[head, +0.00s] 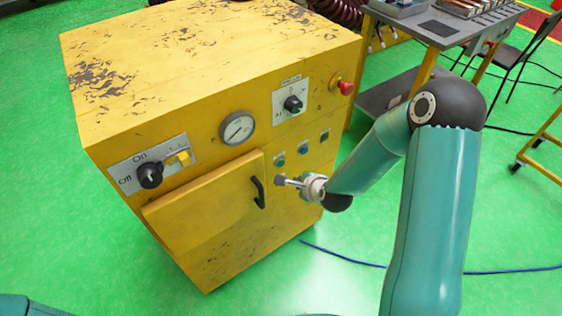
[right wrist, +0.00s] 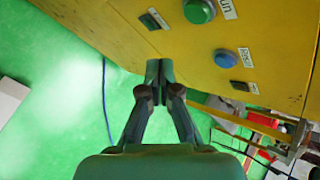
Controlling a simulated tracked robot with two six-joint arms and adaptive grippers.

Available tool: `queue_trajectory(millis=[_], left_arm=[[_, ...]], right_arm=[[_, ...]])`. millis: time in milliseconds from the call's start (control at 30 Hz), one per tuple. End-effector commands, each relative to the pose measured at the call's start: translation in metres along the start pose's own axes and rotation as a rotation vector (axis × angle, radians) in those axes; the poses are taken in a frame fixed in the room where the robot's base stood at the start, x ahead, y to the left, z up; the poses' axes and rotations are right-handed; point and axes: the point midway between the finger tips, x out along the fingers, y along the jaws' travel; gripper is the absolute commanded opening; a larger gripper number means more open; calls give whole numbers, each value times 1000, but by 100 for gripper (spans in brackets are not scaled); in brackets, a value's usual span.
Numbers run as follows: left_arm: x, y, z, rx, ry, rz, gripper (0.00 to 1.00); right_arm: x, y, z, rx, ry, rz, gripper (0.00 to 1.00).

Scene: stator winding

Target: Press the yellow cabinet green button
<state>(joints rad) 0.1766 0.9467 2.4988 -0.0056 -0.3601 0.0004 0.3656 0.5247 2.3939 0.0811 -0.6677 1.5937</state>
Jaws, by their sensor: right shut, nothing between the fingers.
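The yellow cabinet (head: 215,75) stands on the left and centre of the head view, its paint worn. Its green button (head: 280,161) is on the front face, right of the door handle, and shows larger at the top of the right wrist view (right wrist: 199,10). A blue button (head: 303,149) sits to its right. My right gripper (head: 280,181) is shut and empty, just below the green button in the head view; whether it touches the cabinet I cannot tell. In the right wrist view its fingertips (right wrist: 153,72) are together. My left gripper is not in view.
The front also carries a gauge (head: 237,128), a red knob (head: 345,87), an on-off dial (head: 150,175) and a black door handle (head: 259,192). A grey workbench (head: 440,28) stands behind right. A blue cable (head: 345,259) lies on the open green floor.

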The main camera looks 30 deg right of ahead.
Motion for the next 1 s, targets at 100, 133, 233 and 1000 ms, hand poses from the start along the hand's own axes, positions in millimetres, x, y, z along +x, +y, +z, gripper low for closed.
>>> queue_trajectory(millis=[100, 133, 233, 1000], left_arm=[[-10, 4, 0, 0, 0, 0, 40], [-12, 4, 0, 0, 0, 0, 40], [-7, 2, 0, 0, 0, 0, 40], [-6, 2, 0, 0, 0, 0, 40]], right_arm=[[10, -9, 10, -1, -1, 2, 0], [12, -11, 12, 0, -1, 2, 0], [22, -16, 16, -1, -1, -1, 0], [32, -23, 23, 1, 1, 0, 0]])
